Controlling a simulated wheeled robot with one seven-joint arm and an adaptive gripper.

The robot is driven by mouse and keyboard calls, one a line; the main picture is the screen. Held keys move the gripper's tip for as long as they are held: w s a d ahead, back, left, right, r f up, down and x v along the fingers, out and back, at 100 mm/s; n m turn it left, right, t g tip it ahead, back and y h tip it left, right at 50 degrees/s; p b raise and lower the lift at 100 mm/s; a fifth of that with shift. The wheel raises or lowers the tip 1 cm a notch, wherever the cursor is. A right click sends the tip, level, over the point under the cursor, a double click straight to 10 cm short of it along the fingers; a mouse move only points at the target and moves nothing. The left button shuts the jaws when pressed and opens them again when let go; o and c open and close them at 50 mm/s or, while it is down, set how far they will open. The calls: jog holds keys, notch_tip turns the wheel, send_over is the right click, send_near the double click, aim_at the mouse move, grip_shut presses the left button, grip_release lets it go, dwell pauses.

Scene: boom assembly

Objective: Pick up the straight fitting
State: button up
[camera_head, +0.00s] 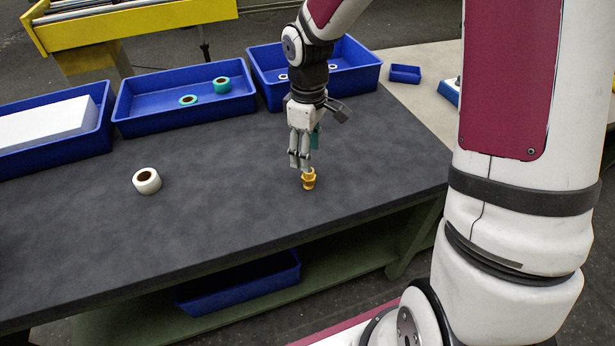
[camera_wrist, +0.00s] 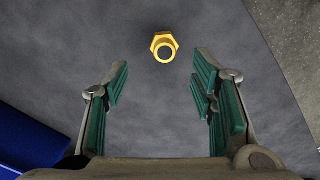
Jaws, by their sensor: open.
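The straight fitting (camera_head: 309,180) is a small yellow-gold piece with a hex collar. My gripper (camera_head: 301,163) hangs pointing down just above and slightly left of the fitting. In the wrist view my gripper (camera_wrist: 160,85) is open, its green pads apart with nothing between them.
A white tape roll (camera_head: 146,181) lies on the dark table (camera_head: 230,215) at left. Blue bins stand along the back: one with a white block (camera_head: 50,123), one with green rolls (camera_head: 150,105), one with small rings (camera_head: 345,85). The table around the fitting is clear.

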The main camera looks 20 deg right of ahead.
aim_at(307, 174)
jog(key=f, duration=0.7)
jog(key=shift+s+a+f+b, duration=0.15)
jog(key=shift+s+f+b, duration=0.05)
jog(key=shift+b, duration=0.2)
grip_shut()
